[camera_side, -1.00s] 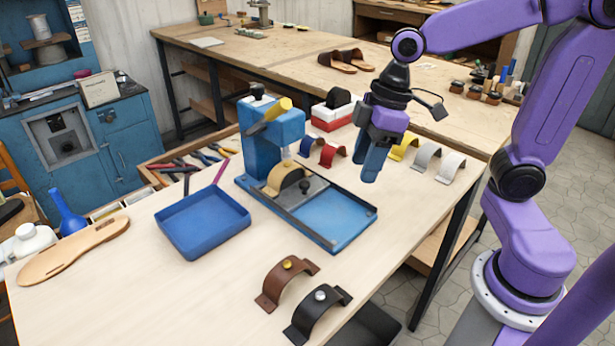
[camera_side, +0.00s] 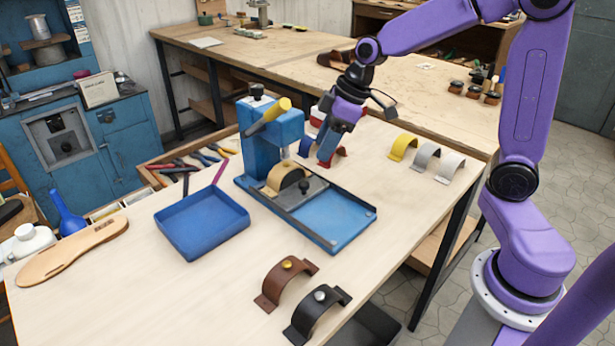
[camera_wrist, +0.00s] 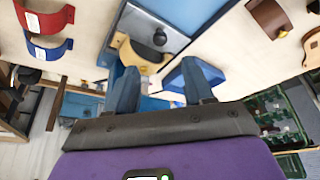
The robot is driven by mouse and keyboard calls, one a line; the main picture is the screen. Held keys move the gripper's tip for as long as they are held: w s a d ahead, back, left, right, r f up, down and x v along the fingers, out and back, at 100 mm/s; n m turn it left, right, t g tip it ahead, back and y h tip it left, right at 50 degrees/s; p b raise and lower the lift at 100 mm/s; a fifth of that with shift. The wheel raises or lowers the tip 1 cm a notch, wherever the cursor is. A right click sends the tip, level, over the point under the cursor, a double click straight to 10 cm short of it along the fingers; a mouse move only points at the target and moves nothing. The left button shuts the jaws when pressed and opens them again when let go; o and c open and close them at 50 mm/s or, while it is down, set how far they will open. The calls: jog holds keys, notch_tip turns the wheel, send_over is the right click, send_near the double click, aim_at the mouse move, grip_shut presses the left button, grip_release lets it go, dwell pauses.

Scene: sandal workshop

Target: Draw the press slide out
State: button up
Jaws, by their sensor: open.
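The blue press (camera_side: 262,140) stands on the bench with its base tray running to the front right. Its grey slide (camera_side: 285,198) sits in the tray at the press end, with a black knob (camera_side: 305,187) on top. A tan strap (camera_side: 284,176) arches over a form on the slide under the press head. My gripper (camera_side: 325,158) is open and empty, tilted, above and behind the slide and apart from the knob. In the wrist view the slide (camera_wrist: 128,28) and its knob (camera_wrist: 159,37) show beyond my fingers (camera_wrist: 160,70).
Red (camera_wrist: 44,18) and blue (camera_wrist: 48,48) straps lie behind the press, close to my gripper. Yellow (camera_side: 402,146), grey and white straps stand at the right. An empty blue tray (camera_side: 203,225) is left; brown (camera_side: 285,282) and black straps are in front. The tray's front end is clear.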

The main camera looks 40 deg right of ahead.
aim_at(305, 183)
jog(key=x, duration=1)
jog(key=shift+c, duration=0.3)
